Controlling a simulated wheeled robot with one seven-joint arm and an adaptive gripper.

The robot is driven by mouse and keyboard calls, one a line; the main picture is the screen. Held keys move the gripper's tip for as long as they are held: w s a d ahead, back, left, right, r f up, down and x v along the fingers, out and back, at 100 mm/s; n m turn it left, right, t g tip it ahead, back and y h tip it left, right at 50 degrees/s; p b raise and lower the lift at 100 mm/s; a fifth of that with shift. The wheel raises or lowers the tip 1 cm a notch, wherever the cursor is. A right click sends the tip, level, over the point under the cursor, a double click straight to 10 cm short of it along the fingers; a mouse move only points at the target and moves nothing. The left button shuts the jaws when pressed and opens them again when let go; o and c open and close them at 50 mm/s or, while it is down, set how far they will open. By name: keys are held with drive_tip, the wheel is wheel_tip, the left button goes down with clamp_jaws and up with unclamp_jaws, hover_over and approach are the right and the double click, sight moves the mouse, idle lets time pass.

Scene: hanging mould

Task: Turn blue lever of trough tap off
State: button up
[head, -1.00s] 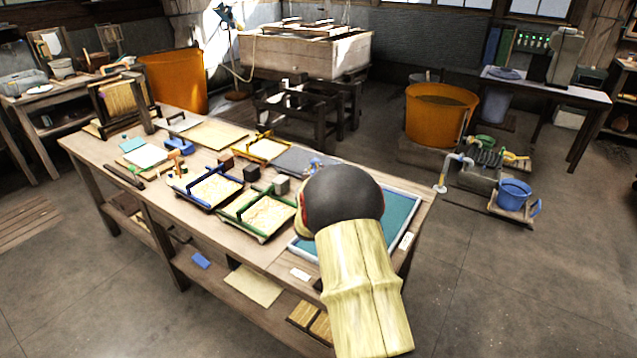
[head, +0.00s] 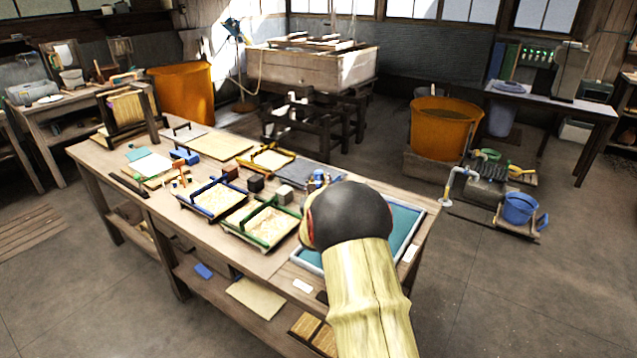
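A pale pipe with a bend (head: 455,180), perhaps the trough tap, stands on the floor at right beside a grey trough-like box (head: 488,192). A small green part (head: 490,154) and a yellow part (head: 520,171) show near it. I cannot make out a blue lever there. My arm, a black ball joint and a bamboo-like link, reaches over the near right of the workbench (head: 250,262). My gripper is hidden behind the joint. A small blue thing (head: 318,178) shows just beyond the joint; I cannot tell what it is.
A blue bucket (head: 520,208) stands on a low board beside the pipe. An orange tub (head: 443,130) is behind it. The workbench carries framed trays (head: 262,226), small blocks and a teal panel (head: 405,225). A large wooden vat (head: 310,68) stands behind. Floor at lower right is clear.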

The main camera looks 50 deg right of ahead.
drive_tip(key=shift+o, duration=0.4)
drive_tip(key=v, duration=1.2)
